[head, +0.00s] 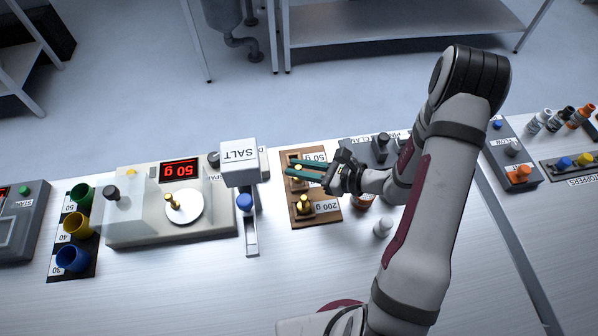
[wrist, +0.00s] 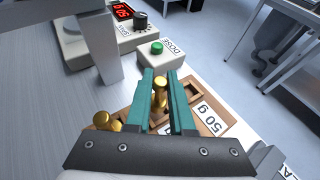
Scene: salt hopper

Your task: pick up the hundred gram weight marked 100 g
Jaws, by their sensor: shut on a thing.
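My gripper (head: 296,172) has green fingers and reaches over the wooden weight tray (head: 328,216) from the right. In the wrist view the fingers (wrist: 163,84) are shut on a brass knobbed weight (wrist: 160,98). It stands at the tray's middle place, between the 50 g and 200 g labels. Its own label is hidden, so I cannot read 100 g. I cannot tell whether its base is clear of the tray. The brass 200 g weight (head: 304,204) stands at the near end of the tray and shows in the wrist view (wrist: 104,120). The place by the 50 g label (wrist: 211,119) looks empty.
A balance (head: 130,228) left of the tray reads 50 g, with a small brass weight (head: 172,202) on its pan (head: 190,210). The SALT hopper (head: 240,165) stands between balance and tray.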

